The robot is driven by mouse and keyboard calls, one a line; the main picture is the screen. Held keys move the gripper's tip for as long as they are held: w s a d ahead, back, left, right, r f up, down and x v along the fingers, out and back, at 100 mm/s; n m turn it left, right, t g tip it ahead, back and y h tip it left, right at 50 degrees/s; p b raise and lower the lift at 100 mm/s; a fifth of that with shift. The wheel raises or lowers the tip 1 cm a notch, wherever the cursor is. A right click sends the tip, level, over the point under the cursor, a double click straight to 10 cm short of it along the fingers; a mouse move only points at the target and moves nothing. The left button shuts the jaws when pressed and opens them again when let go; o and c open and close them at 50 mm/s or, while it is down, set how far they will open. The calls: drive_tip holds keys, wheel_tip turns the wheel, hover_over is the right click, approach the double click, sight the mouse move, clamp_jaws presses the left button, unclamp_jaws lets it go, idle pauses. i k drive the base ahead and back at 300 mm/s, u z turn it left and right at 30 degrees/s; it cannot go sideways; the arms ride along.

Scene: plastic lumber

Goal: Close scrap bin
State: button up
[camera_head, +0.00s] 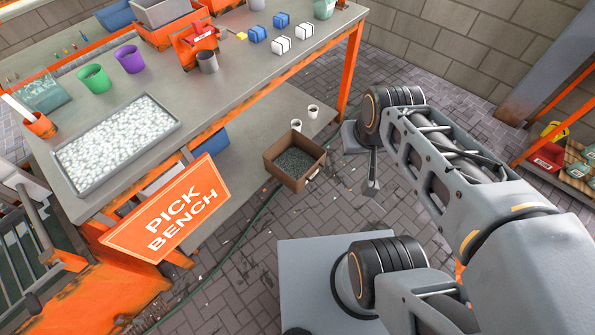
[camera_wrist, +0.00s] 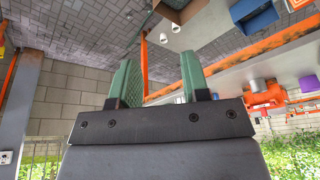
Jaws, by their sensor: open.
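No bin in view carries a readable scrap label. An open brown box (camera_head: 294,171) with dark loose bits inside stands on the floor beside the bench in the head view; I see no lid over it. Part of a brown box (camera_wrist: 176,12) also shows at the top edge of the wrist view. My gripper (camera_wrist: 160,78) is open and empty in the wrist view, its two green fingers apart with nothing between them. In the head view my arm reaches in from the right, and its end is right of the brown box, apart from it. The fingers are not clear there.
The pick bench (camera_head: 215,100) fills the left, with a tray of white pellets (camera_head: 115,150), cups, an orange bin (camera_head: 193,44) and small blocks on it. Two white cups (camera_head: 313,112) (camera_head: 296,125) stand near the box. A shelf (camera_head: 560,179) is at right. Paved floor between is mostly clear.

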sight(295, 160)
drive_tip(key=u, duration=0.2)
drive_tip(key=i, duration=0.7)
drive_tip(key=z, duration=0.25)
drive_tip(key=k, duration=1.15)
drive_tip(key=u, duration=0.55)
drive_tip(key=i, duration=1.55)
drive_tip(key=z, duration=0.9)
